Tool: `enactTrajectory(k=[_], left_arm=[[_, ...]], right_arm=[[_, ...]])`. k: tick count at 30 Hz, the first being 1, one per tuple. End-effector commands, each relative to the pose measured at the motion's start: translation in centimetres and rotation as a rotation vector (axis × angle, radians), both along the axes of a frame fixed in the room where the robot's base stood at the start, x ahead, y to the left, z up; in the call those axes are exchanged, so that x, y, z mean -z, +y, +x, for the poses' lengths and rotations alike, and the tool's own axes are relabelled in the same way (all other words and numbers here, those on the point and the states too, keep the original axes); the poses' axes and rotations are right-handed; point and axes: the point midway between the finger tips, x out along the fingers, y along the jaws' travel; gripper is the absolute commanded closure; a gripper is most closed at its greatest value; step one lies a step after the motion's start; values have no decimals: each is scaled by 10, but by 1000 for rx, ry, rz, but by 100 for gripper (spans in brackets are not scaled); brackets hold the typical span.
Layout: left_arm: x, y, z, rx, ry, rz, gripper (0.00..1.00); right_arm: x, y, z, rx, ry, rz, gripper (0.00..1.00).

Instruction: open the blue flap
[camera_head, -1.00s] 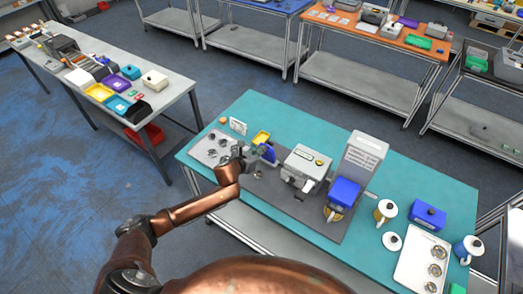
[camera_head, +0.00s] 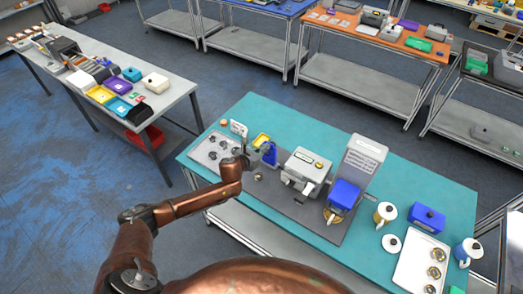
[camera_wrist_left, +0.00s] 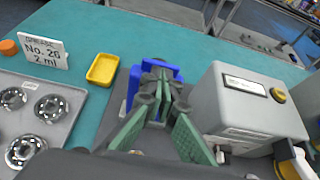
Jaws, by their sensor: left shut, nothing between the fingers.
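My left gripper (camera_head: 257,147) is shut and empty at the left part of the bench. In the left wrist view its green-padded fingers (camera_wrist_left: 158,78) converge in front of an upright blue piece (camera_wrist_left: 133,88), partly hiding it. The same blue piece (camera_head: 269,154) stands just right of the gripper in the head view. Whether they touch, I cannot tell. A blue part (camera_head: 345,192) also sits on the front of the tall grey machine (camera_head: 365,155). I cannot tell which blue part is the flap. My right gripper is not in view.
A grey box device with a yellow button (camera_wrist_left: 245,105) stands close right of the gripper. A yellow tray (camera_wrist_left: 102,69), a label card (camera_wrist_left: 43,52) and a metal tray with round parts (camera_wrist_left: 75,95) lie left. Mugs and a blue box (camera_head: 429,217) stand at right.

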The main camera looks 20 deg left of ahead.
Motion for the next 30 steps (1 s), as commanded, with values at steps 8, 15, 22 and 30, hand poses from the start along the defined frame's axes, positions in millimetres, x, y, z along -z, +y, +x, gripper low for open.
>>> enactTrajectory(k=[8, 15, 22, 30], left_arm=[[-16, 13, -34, 1, 0, 4, 100], [-37, 26, -77, 1, 0, 2, 100], [-49, 33, -99, 0, 0, 1, 100], [-50, 34, -103, -2, 0, -1, 100]], right_arm=[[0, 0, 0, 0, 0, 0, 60], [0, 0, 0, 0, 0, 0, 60], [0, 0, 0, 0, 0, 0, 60], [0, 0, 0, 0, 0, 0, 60]])
